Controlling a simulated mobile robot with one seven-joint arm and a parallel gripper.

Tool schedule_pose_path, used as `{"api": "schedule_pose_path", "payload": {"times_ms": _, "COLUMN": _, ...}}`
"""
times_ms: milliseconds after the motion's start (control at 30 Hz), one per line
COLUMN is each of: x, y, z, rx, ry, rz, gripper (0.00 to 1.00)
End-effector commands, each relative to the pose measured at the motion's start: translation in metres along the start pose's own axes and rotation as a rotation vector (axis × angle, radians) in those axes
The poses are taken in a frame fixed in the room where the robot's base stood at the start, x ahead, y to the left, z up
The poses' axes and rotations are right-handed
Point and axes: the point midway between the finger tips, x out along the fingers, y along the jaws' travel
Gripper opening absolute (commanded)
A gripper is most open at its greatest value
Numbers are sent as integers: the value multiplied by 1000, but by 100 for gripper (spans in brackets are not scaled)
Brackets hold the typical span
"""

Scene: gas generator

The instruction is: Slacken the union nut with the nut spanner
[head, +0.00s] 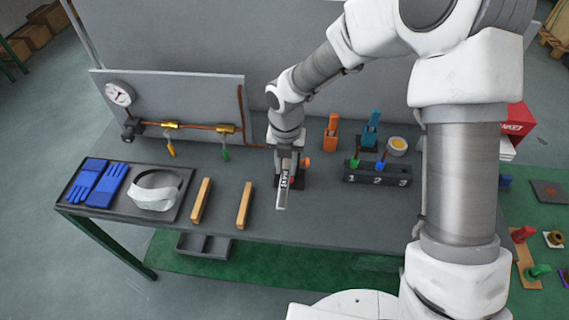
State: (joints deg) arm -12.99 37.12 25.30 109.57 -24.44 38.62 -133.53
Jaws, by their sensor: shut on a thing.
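My gripper (287,150) is over the middle of the bench and is shut on a grey, bar-like tool with dark lettering (283,192), which looks like the nut spanner. The tool points toward the bench's front edge; its working end is too small to make out. A copper pipe (196,128) runs along the low panel at the left, with two brass fittings (170,125) (226,129) on it. I cannot tell which part is the union nut. The tool is apart from these fittings, to their right.
A dark block with an orange knob (307,162) stands behind the tool. Two wooden bars (201,200) (244,206) lie to the left, beside a tray (177,208) with gloves and goggles. A numbered holder (377,179) stands at the right. A gauge (120,93) tops the pipe.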

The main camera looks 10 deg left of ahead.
Motion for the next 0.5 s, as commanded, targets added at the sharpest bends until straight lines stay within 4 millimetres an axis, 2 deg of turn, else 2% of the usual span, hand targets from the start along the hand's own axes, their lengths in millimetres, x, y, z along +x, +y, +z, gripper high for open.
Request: {"api": "schedule_pose_path", "payload": {"times_ms": 500, "x": -1, "y": -15, "z": 1, "rx": -140, "ry": 0, "rz": 0, "gripper": 0}}
